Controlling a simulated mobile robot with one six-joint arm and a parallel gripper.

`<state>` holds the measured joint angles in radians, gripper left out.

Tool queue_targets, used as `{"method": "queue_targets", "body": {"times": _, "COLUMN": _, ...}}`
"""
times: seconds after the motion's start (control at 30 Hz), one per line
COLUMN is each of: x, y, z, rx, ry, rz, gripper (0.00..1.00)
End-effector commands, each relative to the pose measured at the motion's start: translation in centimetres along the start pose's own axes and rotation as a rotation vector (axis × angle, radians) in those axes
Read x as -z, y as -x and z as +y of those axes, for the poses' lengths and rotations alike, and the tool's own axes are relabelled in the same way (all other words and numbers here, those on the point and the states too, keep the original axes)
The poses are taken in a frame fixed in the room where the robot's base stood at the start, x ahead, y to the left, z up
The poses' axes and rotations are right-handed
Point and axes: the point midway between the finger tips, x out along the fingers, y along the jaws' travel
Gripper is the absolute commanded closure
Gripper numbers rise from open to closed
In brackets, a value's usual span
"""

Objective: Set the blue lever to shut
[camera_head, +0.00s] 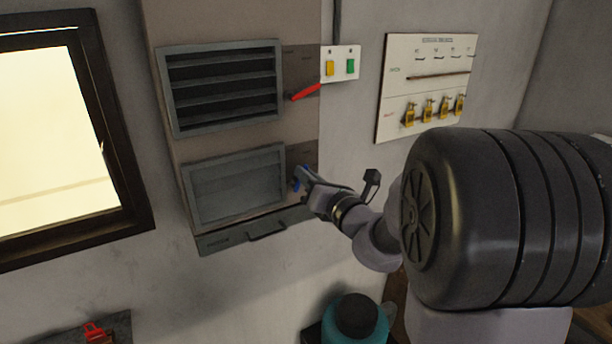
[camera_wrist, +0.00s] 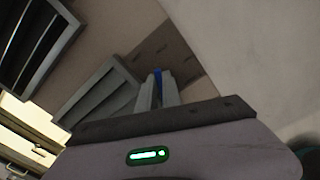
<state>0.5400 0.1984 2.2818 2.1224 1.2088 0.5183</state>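The blue lever (camera_head: 296,184) is on the dark plate right of the lower louvre; most of it is hidden by my gripper (camera_head: 304,178) in the head view. In the wrist view the blue lever (camera_wrist: 158,75) shows as a thin strip between my two fingers (camera_wrist: 159,88), which sit close on both sides of it. My gripper looks shut on the lever. The lower louvre (camera_head: 236,186) has a flat grey face with no dark gaps. It also shows in the wrist view (camera_wrist: 100,97).
A red lever (camera_head: 306,92) sits beside the upper louvre (camera_head: 222,86), whose slats show dark gaps. A switch plate (camera_head: 340,64) and a white board with brass padlocks (camera_head: 427,88) hang to the right. A grey ledge with a handle (camera_head: 225,240) is below. A teal container (camera_head: 356,322) stands low.

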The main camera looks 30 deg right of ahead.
Motion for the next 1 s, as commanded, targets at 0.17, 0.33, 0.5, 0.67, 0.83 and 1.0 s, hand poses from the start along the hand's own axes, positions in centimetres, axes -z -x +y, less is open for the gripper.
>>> {"method": "queue_targets", "body": {"times": 0.17, "x": 0.1, "y": 0.0, "z": 0.0, "rx": -0.001, "ry": 0.021, "rz": -0.001, "gripper": 1.00}}
{"method": "queue_targets", "body": {"times": 0.33, "x": 0.9, "y": 0.0, "z": 0.9, "rx": -0.003, "ry": 0.276, "rz": -0.005, "gripper": 1.00}}
{"method": "queue_targets", "body": {"times": 0.5, "x": 0.8, "y": 0.0, "z": 1.7, "rx": -0.002, "ry": 0.444, "rz": -0.003, "gripper": 1.00}}
{"method": "queue_targets", "body": {"times": 0.67, "x": 0.5, "y": 0.0, "z": 1.9, "rx": 0.000, "ry": 0.470, "rz": 0.000, "gripper": 1.00}}
{"method": "queue_targets", "body": {"times": 0.83, "x": 0.4, "y": 0.0, "z": 1.9, "rx": 0.000, "ry": 0.469, "rz": 0.001, "gripper": 1.00}}
{"method": "queue_targets", "body": {"times": 1.0, "x": 0.4, "y": 0.0, "z": 1.9, "rx": 0.000, "ry": 0.468, "rz": 0.000, "gripper": 0.69}}
